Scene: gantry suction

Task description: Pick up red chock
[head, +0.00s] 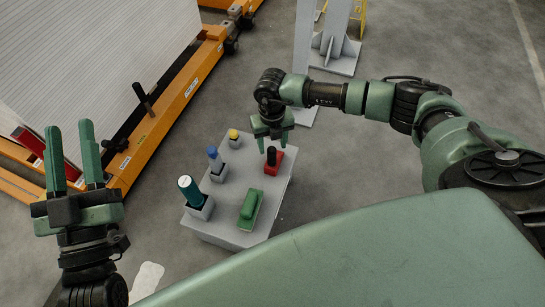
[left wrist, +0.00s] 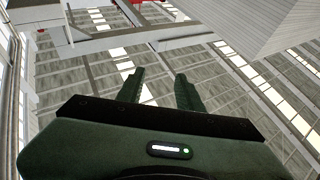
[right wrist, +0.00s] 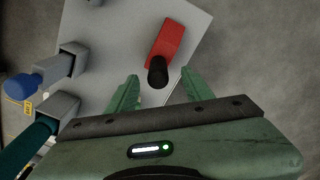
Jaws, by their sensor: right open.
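The red chock (head: 274,167) has a black upright handle and sits on the grey block-shaped stand (head: 232,226), towards its right edge. It also shows in the right wrist view (right wrist: 168,42), with the black handle (right wrist: 158,72) pointing towards the camera. My right gripper (head: 273,142) is open and empty above the chock. In the right wrist view its fingertips lie to either side of and just short of the handle. My left gripper (head: 75,150) is open and empty, raised at the left with its fingers pointing up, away from the stand.
The stand also carries a green block-handled tool (head: 250,208), a teal cylinder (head: 191,190), a blue-topped tool (head: 214,157) and a yellow-topped one (head: 234,136) in grey holders. An orange frame (head: 178,108) with white sheets lies behind left. A grey post base (head: 334,54) stands behind.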

